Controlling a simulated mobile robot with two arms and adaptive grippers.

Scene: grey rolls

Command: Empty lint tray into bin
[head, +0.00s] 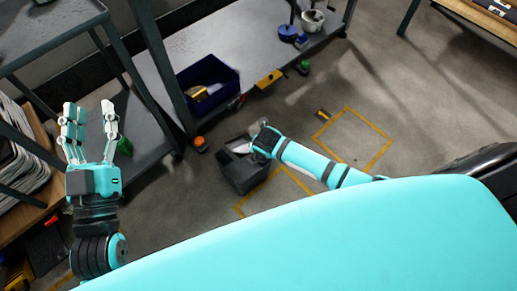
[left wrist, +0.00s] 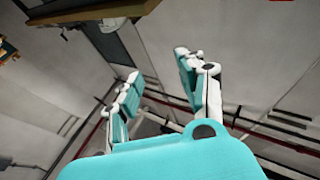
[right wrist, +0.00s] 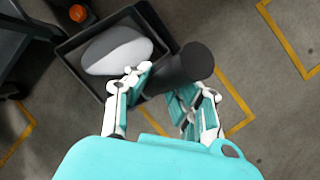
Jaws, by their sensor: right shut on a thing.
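A dark square open-topped box (head: 243,180) stands on the floor, with a pale grey-white rounded lump in its opening (head: 240,146). In the right wrist view, the box's dark rim (right wrist: 80,92) surrounds the lump (right wrist: 117,52). My right gripper (head: 264,136) is at the box's upper right edge. It is shut on a dark cylindrical piece (right wrist: 195,62), which overlaps the box's rim in the picture. I cannot tell whether this piece belongs to the lint tray. My left gripper (head: 88,122) is raised, open and empty, away from the box; its spread fingers show in the left wrist view (left wrist: 160,88).
An orange-topped object (head: 200,144) is on the floor nearby. Yellow lines (head: 372,124) mark the floor. The floor at the right is mostly clear.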

